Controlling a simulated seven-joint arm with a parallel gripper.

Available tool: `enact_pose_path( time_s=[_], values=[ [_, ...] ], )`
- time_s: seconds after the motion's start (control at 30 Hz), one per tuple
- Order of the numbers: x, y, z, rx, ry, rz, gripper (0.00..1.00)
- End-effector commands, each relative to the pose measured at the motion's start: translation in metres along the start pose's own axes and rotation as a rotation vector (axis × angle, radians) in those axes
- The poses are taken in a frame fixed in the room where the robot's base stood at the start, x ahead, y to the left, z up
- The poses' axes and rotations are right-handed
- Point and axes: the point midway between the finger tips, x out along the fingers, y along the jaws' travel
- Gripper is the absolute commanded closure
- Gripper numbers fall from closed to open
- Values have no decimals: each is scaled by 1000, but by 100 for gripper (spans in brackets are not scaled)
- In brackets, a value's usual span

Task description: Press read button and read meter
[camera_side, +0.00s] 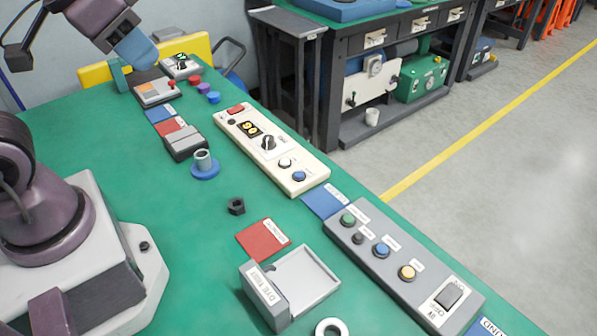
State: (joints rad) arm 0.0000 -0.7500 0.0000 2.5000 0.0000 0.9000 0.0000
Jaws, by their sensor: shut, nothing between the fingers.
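My gripper (134,52), with blue fingertips, is at the upper left, above the far end of the green table. It is shut and empty. Below and right of it stands a small grey device (181,66) with a dark face, partly seen. In front of that is a grey and orange box (154,92) with a small red knob or button. A long cream panel (290,168) lies mid-table with an orange-digit display (249,129) that seems to show 90, a black knob, a red button, a white button and a blue button (299,176). Labels are too small to tell which is the read button.
A grey control panel (385,270) with green, blue and yellow buttons and a switch lies at lower right. A yellow board (199,46) stands behind the gripper.

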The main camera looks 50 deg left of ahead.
Motion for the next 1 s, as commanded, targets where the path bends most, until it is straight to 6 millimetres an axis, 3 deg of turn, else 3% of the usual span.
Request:
enact_pose_path(
  time_s=[0.83,1.0],
  values=[
    [0,0,0,1,0,0,100],
    [11,2,2,10,-57,5,100]
  ],
)
